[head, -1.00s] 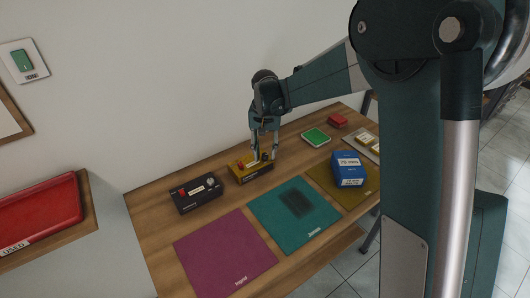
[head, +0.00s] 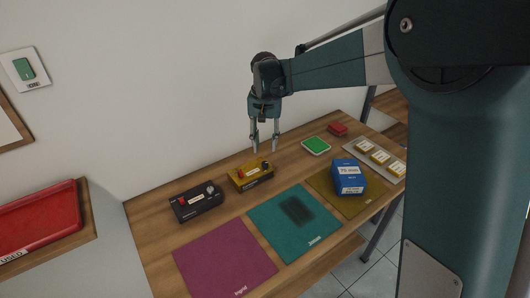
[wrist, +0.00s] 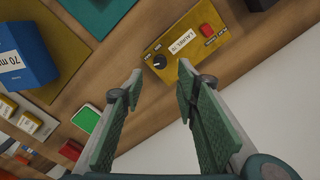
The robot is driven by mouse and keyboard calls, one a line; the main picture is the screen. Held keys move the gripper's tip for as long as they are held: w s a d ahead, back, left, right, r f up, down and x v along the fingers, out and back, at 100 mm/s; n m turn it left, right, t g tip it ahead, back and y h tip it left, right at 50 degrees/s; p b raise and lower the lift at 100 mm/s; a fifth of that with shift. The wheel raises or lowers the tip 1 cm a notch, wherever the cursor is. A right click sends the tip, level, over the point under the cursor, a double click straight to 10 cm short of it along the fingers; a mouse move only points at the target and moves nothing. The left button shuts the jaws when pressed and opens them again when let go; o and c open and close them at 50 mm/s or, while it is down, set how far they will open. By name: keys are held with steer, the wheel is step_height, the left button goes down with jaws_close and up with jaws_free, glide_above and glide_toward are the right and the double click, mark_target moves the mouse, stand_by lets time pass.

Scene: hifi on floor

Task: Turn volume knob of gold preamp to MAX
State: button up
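The gold preamp (head: 251,175) sits on the wooden table towards the wall, beside a black unit. In the wrist view the gold preamp (wrist: 187,20) shows a black round knob (wrist: 160,61) with a pale pointer mark, a white label and a red button (wrist: 207,30). The writing around the knob is too small to read. My gripper (head: 264,149) hangs above the preamp in the head view, fingers apart and empty. In the wrist view my gripper (wrist: 161,78) has its fingertips on either side of the knob's line of sight, apart from it.
The black unit (head: 197,201) stands left of the preamp. Purple (head: 225,260) and teal (head: 294,222) mats lie in front. A blue box (head: 348,177) stands on an olive mat at right. A green-topped item (head: 316,146) and a red item (head: 337,129) lie behind.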

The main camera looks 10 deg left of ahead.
steer(key=shift+r, duration=1.75)
steer(key=shift+d, duration=0.1)
steer(key=s+d+r+t, duration=0.2)
steer(key=s+d+r, duration=0.2)
steer(key=s+d, duration=0.5)
steer(key=s+d+r+t, duration=0.1)
steer(key=s+d+r, duration=0.35)
steer(key=d, duration=0.75)
steer(key=s+d+f+t+b, duration=0.1)
steer(key=s+d+f+t, duration=0.1)
steer(key=s+d, duration=0.5)
steer(key=s+d+f+t, duration=0.2)
steer(key=s+d+f, duration=0.3)
steer(key=s, duration=0.8)
steer(key=d, duration=0.3)
steer(key=shift+s+d+b, duration=0.2)
steer(key=shift+b, duration=0.2)
stand_by(0.8)
